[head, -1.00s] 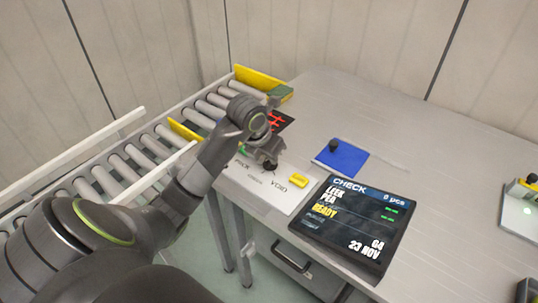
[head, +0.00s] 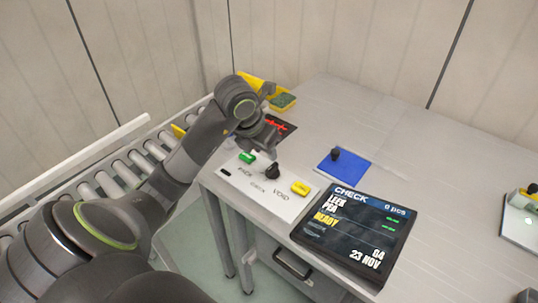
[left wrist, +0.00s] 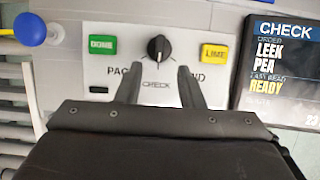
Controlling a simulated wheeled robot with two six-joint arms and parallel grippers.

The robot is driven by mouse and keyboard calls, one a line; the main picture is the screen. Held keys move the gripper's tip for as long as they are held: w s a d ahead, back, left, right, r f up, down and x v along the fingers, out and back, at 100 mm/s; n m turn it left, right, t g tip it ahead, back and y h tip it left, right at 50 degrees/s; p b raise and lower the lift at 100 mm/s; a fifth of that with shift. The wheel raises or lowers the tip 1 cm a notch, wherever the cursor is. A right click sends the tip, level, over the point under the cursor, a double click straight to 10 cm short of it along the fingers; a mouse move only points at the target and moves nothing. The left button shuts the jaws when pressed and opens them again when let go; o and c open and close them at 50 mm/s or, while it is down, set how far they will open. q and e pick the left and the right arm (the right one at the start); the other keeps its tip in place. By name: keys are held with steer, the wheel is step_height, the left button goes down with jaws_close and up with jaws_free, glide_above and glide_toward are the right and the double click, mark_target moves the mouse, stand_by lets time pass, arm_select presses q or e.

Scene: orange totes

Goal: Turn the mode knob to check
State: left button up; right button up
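The black mode knob (head: 272,171) stands on a white panel (head: 262,199) at the table's front left edge. In the left wrist view the knob (left wrist: 158,47) sits above the CHECK label, with PACK to its left and VOID to its right. Its light mark appears to point down at CHECK. The display (head: 355,232) reads CHECK at the top. My left gripper (left wrist: 159,72) is open and empty, its fingers apart, clear of the knob. In the head view the left gripper (head: 268,146) is above and behind the knob. My right gripper is not in view.
A green DONE button (left wrist: 103,45) and a yellow LIME button (left wrist: 214,52) flank the knob. A blue pad (head: 343,161) with a black-handled item lies behind the display. A roller conveyor (head: 120,180) runs along the left. The table's middle is clear.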

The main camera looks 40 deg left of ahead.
arm_select(q)
steer(key=p+v, duration=0.6)
steer(key=v, duration=0.3)
steer(key=shift+r, duration=0.1)
stand_by(0.3)
